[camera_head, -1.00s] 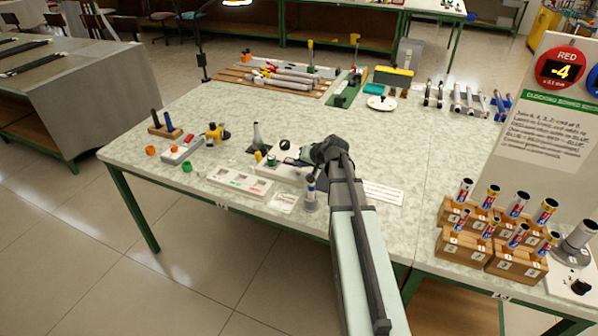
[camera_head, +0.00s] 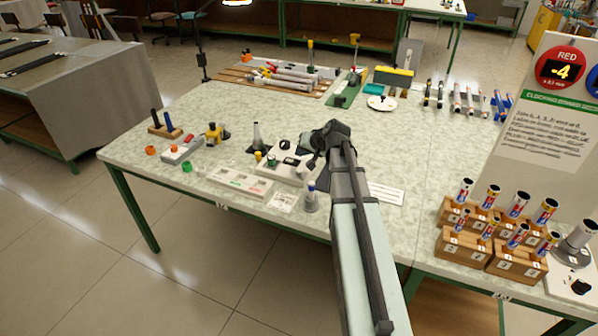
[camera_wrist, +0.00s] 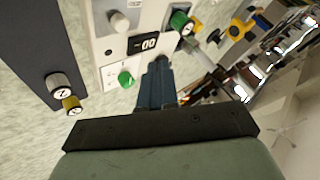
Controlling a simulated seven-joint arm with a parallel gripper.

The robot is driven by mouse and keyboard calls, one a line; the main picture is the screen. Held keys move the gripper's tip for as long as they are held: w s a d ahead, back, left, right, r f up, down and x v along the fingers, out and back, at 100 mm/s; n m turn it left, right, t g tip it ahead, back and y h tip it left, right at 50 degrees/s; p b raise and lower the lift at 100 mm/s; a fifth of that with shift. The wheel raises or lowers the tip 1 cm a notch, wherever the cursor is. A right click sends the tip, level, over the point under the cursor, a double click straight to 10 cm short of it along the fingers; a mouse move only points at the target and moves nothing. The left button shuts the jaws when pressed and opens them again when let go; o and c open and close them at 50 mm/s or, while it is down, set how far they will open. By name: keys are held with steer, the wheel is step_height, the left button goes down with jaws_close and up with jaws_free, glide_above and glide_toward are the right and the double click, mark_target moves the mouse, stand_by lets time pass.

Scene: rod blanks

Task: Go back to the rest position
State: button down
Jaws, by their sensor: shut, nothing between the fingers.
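My gripper (camera_head: 308,163) hangs over the middle of the front workbench in the head view, at the end of my arm reaching in from the bottom. In the wrist view my gripper (camera_wrist: 158,72) has its dark blue fingers together, with nothing between them. Beyond the fingers is a white device (camera_wrist: 110,50) with a display reading 00, a grey knob and a green knob (camera_wrist: 125,78). The device also shows in the head view (camera_head: 268,172), partly hidden by my gripper.
Two small cylinders (camera_wrist: 62,92) stand by a dark pad at the wrist view's left. In the head view, wooden blocks (camera_head: 462,243) with several upright tubes stand at the right, by a sign (camera_head: 552,135). A white tray (camera_head: 238,180) lies left of my arm.

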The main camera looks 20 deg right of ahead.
stand_by(0.7)
